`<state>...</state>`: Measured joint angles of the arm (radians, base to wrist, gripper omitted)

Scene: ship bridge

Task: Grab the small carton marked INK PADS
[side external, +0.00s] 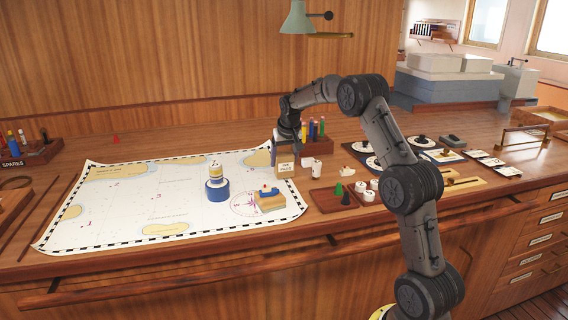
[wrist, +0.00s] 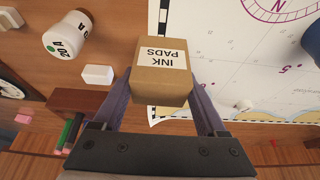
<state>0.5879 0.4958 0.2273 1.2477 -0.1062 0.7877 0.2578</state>
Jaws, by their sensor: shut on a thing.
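The small carton (wrist: 158,82) is brown with a white label reading INK PADS, upside down in the wrist view. It sits between the two fingers of my gripper (wrist: 160,100), which is shut on it from both sides. In the side external view the carton (side external: 285,170) shows below my gripper (side external: 285,152), near the right edge of the chart. I cannot tell whether its base touches the surface.
The chart (side external: 120,200) bears a blue-based bottle (side external: 217,190) and a wooden block with blue and red parts (side external: 269,199). A rack of coloured markers (side external: 318,146) stands close behind the carton. A white bottle (wrist: 68,35) is near. A small tray (side external: 325,202) lies in front.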

